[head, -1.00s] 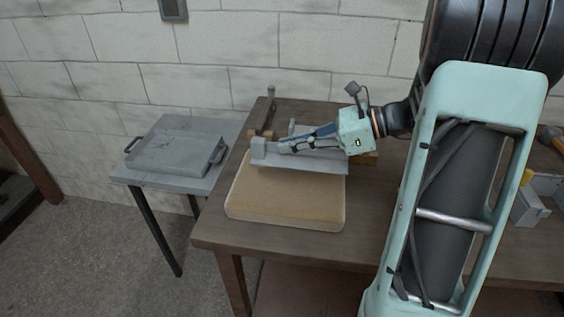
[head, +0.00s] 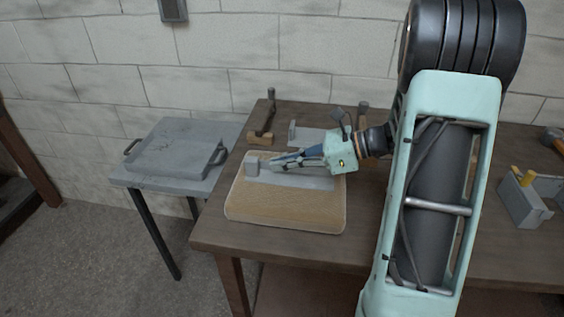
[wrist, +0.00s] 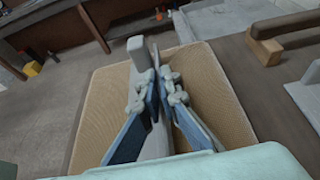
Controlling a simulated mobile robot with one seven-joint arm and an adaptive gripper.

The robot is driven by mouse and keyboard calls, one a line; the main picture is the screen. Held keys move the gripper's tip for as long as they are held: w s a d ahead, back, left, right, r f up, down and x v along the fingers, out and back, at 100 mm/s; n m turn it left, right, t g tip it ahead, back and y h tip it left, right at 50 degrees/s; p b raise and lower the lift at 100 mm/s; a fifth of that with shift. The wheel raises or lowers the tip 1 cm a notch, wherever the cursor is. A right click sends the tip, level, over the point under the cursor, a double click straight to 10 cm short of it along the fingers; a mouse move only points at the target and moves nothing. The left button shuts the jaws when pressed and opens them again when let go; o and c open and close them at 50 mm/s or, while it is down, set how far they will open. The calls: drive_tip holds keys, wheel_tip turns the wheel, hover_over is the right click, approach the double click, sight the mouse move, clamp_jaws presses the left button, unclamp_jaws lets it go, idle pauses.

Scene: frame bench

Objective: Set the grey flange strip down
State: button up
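The grey flange strip (head: 300,181) lies lengthwise along the tan padded block (head: 285,214), with a small upright block at its left end. It looks down on the pad, though contact along its underside is hidden. My gripper (head: 274,162) is low over the strip, reaching in from the right. In the wrist view my gripper's fingers (wrist: 154,48) converge closely on the strip's thin upright edge, and the strip (wrist: 138,58) runs between and beside them. The fingers look shut on it. The pad (wrist: 212,80) shows on both sides.
A hammer-like tool (head: 268,120) and a small grey bracket (head: 292,131) lie behind the pad. A grey tray (head: 172,150) stands on a side table at left. A grey box (head: 522,203) with something yellow is at right. The front of the wooden bench (head: 290,246) is clear.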

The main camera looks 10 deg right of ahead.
drive_tip(key=o, duration=0.5)
drive_tip(key=shift+r, duration=0.2)
drive_tip(key=v, duration=1.2)
drive_tip(key=shift+p, duration=0.35)
